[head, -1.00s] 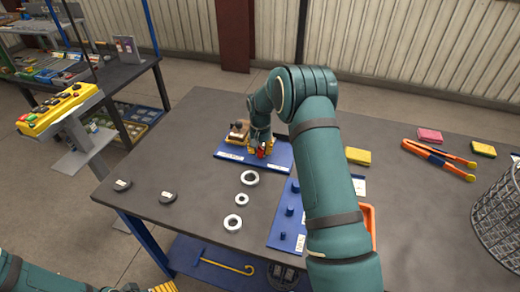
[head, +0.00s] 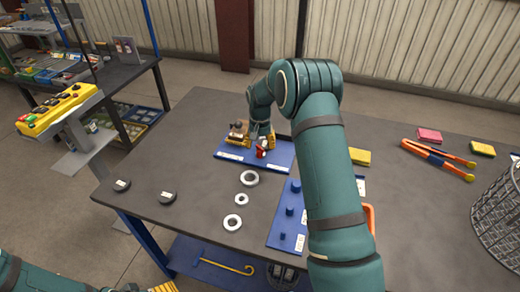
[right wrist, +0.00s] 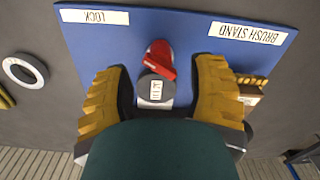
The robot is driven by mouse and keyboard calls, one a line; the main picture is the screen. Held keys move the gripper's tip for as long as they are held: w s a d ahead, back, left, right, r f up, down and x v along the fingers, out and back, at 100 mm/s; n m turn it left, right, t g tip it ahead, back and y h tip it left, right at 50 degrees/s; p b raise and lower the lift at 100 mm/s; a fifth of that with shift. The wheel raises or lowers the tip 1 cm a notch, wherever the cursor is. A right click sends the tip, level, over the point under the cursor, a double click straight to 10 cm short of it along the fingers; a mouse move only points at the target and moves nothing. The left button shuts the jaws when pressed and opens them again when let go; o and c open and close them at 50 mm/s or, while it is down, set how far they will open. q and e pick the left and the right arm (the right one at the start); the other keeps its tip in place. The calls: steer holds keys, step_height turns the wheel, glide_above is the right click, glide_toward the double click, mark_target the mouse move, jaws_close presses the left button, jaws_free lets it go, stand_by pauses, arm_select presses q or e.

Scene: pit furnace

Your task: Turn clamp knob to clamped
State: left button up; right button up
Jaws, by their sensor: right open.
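A red lever-like part (right wrist: 159,58) stands on the blue board (right wrist: 200,30), beside a dark round cap with a white label (right wrist: 157,87). I take this red part for the clamp knob; it also shows in the head view (head: 262,151). My right gripper (right wrist: 160,90) is open, with one yellow finger on each side of the cap and a gap to both. In the head view my right gripper (head: 256,138) is at the board, partly hidden by its arm. A yellow ribbed part of my left gripper (head: 165,287) shows at the bottom edge.
The board carries labels reading LOCK and BRUSH STAND. A brown-topped item (head: 238,130) stands at its left. Orange tongs (head: 438,158) and a wire basket (head: 500,215) are at right.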

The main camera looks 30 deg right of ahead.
mark_target(260, 148)
step_height(260, 148, up, 9)
stand_by(0.3)
steer(key=shift+s+f, duration=0.1)
steer(key=shift+f, duration=0.05)
stand_by(0.4)
